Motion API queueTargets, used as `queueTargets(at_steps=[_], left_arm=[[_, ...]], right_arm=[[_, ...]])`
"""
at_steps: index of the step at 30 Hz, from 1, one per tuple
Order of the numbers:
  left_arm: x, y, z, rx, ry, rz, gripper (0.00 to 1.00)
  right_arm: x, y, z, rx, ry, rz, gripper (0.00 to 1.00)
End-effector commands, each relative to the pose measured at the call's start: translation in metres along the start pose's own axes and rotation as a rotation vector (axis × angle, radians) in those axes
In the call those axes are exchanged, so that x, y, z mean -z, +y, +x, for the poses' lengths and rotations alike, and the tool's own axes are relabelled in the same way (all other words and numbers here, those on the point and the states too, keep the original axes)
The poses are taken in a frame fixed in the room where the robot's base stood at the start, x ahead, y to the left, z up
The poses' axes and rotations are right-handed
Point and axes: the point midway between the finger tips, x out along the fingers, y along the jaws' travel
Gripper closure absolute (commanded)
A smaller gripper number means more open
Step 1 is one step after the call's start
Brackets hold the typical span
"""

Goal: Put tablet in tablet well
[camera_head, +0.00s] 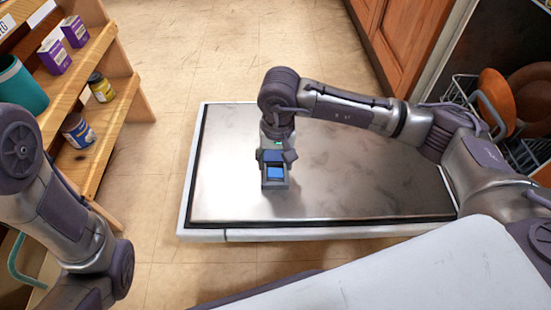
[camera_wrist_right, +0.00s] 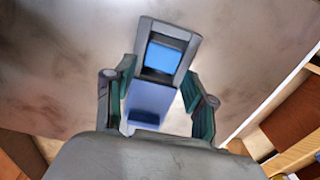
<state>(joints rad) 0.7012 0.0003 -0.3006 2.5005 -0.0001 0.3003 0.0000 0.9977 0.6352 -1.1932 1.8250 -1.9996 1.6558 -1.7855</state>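A small grey-framed well (camera_head: 275,185) sits on the flat metal door. A bright blue square (camera_head: 275,173) shows inside its frame; it looks like the tablet, but I cannot tell how deep it sits. The right wrist view shows the same frame (camera_wrist_right: 183,62) and blue square (camera_wrist_right: 166,58). A pale blue flap (camera_wrist_right: 150,98) with a dark notch adjoins the frame. My right gripper (camera_head: 276,156) is right above the well, pointing down. Its teal-padded fingers (camera_wrist_right: 158,80) stand apart, either side of the flap, with gaps. My left gripper is out of view.
The open metal door (camera_head: 370,185) is otherwise bare. A rack (camera_head: 500,130) with brown dishes stands at the right. Wooden shelves (camera_head: 100,160) with purple boxes, jars and a teal mug (camera_head: 20,88) stand at the left. Tiled floor lies behind.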

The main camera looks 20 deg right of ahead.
Motion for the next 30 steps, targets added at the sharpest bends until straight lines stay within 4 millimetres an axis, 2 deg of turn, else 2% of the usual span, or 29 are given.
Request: queueTargets(at_steps=[10, 14, 17, 24, 30], left_arm=[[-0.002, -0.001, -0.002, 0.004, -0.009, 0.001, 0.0], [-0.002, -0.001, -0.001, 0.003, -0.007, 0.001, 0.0], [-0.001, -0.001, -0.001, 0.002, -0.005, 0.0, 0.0], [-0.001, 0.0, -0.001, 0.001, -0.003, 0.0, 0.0], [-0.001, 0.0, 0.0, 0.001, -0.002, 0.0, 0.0]], right_arm=[[0.0, 0.0, -0.001, 0.0, 0.0, 0.0, 0.3], [0.001, 0.0, -0.01, 0.001, 0.003, 0.0, 0.3], [0.001, -0.001, -0.026, 0.003, 0.004, -0.002, 0.3], [0.001, 0.0, -0.078, 0.002, 0.005, -0.001, 0.3], [0.001, 0.0, -0.109, 0.001, 0.002, 0.0, 0.3]])
